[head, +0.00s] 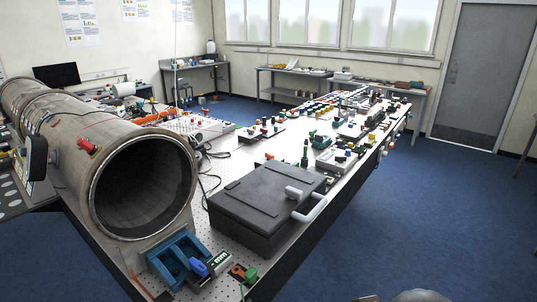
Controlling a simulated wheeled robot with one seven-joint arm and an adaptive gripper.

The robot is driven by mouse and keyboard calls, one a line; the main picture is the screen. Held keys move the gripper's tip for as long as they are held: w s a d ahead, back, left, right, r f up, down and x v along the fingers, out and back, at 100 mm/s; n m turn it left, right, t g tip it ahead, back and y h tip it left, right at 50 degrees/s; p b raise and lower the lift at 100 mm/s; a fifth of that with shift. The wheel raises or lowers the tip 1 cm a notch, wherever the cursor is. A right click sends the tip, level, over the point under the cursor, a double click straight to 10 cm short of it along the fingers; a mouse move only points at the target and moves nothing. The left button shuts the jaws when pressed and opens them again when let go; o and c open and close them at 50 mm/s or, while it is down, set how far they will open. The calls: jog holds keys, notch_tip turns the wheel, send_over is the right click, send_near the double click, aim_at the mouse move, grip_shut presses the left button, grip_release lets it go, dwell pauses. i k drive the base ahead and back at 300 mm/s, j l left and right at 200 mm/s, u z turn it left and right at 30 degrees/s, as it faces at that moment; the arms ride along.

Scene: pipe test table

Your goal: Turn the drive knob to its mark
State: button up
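The large brown pipe (110,140) lies along the left side of the test table, its dark open end facing me. I cannot tell which part is the drive knob or see its mark. A round black part (38,156) sits on the pipe's left side. A red fitting (88,145) is on the pipe wall. My gripper is not in view; only a small grey piece shows at the bottom edge.
A dark grey case (262,200) with a pale handle (312,209) stands right of the pipe. Many small coloured fittings cover the perforated table (330,212) behind it. Loose black cables run between pipe and case. The blue floor (430,210) to the right is clear.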

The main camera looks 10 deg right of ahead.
aim_at(268, 156)
jog(key=i+l+u, duration=0.15)
jog(key=i+l, duration=0.25)
jog(key=i+l+u, duration=0.15)
jog(key=i+l, duration=0.3)
jog(key=i, duration=0.15)
jog(key=i+l+u, duration=0.15)
jog(key=i+l, duration=0.3)
jog(key=i+l+u, duration=0.15)
jog(key=i+l, duration=0.25)
jog(key=l, duration=0.2)
jog(key=i+l+u, duration=0.15)
jog(key=i+l, duration=0.25)
jog(key=l, duration=0.2)
